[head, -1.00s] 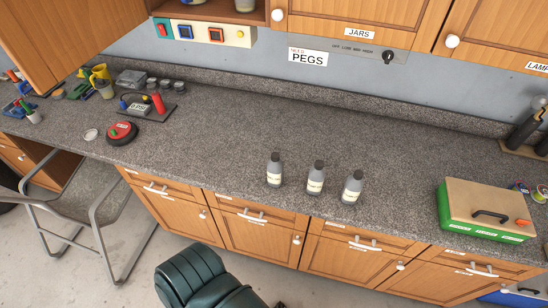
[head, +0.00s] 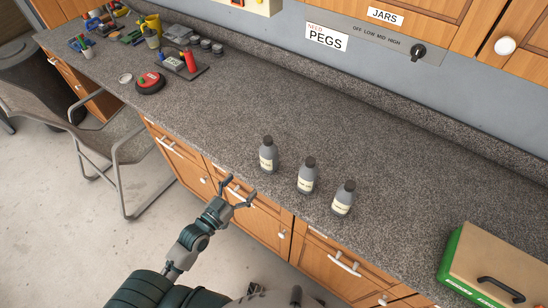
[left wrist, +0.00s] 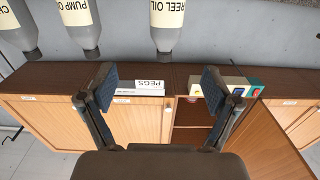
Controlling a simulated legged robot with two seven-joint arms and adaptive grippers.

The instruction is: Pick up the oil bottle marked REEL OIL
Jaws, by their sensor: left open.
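Three grey bottles with dark caps and cream labels stand upright in a row near the counter's front edge. The left wrist view is upside down; there the bottle marked REEL OIL (left wrist: 168,25) is the rightmost, beside the one marked PUMP O... (left wrist: 80,25). By that order it is the leftmost bottle in the head view (head: 268,156), where its label is too small to read. My left gripper (head: 240,190) is open and empty, just off the counter's front edge, left of and nearer than that bottle. Its two fingers (left wrist: 158,88) show apart. My right gripper is not seen.
The counter (head: 330,125) is clear behind the bottles. A green box with a tan lid (head: 495,265) stands at the right. A red round tin (head: 150,84) and tools lie far left. A chair (head: 125,150) stands left; drawer handles (head: 345,265) stick out below.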

